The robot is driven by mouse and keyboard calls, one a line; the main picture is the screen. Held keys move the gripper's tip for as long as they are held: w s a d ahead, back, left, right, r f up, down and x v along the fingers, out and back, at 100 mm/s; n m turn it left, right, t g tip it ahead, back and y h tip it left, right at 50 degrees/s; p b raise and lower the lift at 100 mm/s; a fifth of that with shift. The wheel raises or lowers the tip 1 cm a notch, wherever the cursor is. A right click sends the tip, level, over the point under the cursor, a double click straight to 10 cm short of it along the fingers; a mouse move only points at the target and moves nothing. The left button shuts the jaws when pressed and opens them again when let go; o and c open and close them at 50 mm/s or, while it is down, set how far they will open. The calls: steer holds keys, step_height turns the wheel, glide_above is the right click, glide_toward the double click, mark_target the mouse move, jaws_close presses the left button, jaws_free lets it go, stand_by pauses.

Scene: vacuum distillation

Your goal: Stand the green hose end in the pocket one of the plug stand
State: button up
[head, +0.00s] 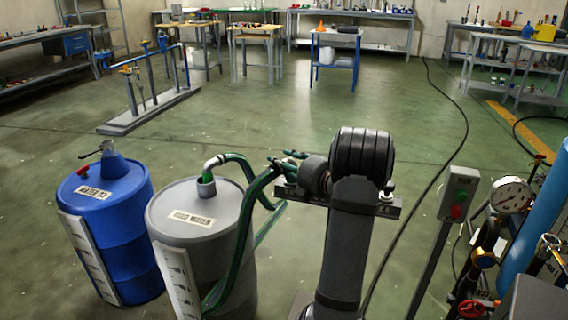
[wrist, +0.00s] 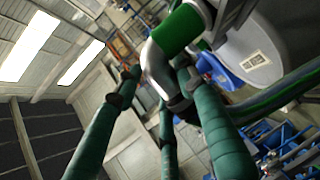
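The green hose end, a chrome elbow (head: 215,162) with a green collar (head: 206,185), stands in the top of the grey drum (head: 188,245). It also shows in the wrist view, as elbow (wrist: 158,68) and collar (wrist: 178,30). A metal rail (head: 390,207), apparently the plug stand, is partly hidden behind my arm; I cannot identify pocket one.
A blue drum (head: 112,230) stands left of the grey one. A thick green hose hangs down the grey drum's right side. A switch post (head: 455,200), gauge (head: 511,195) and red valve wheel (head: 472,309) stand at the right. The floor behind is mostly clear.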

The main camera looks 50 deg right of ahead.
steer(key=o, duration=0.5)
steer(key=v, duration=1.2)
steer(key=shift+w, duration=0.15)
steer(key=x, duration=1.2)
steer(key=shift+r, duration=0.1)
steer(key=shift+s+r+p, duration=0.2)
steer(key=shift+r+p, duration=0.3)
steer(key=shift+p, duration=0.1)
steer(key=shift+f, duration=0.1)
